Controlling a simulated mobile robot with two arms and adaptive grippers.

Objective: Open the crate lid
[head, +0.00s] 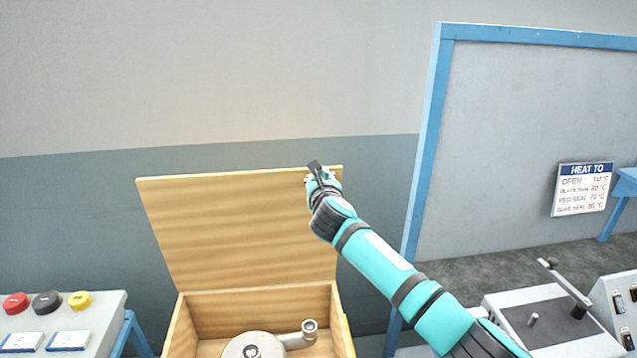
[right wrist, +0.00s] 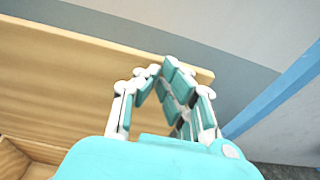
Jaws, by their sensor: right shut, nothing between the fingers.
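The wooden crate (head: 342,325) stands at the bottom centre of the head view. Its lid (head: 235,230) is raised and stands up at the back, leaning slightly backward. My right gripper (head: 315,168) is at the lid's upper right corner, shut and empty. In the right wrist view the closed fingers (right wrist: 160,68) overlap the lid (right wrist: 60,60) near its top edge; I cannot tell whether they touch it. A round metal part with a side pipe (head: 252,346) lies inside the crate. My left gripper is not in view.
A grey control box (head: 105,308) with red, black and yellow buttons stands left of the crate. A lever device (head: 545,318) stands at the right. A blue-framed panel (head: 440,130) and a "HEAT TO" sign (head: 582,189) are behind it.

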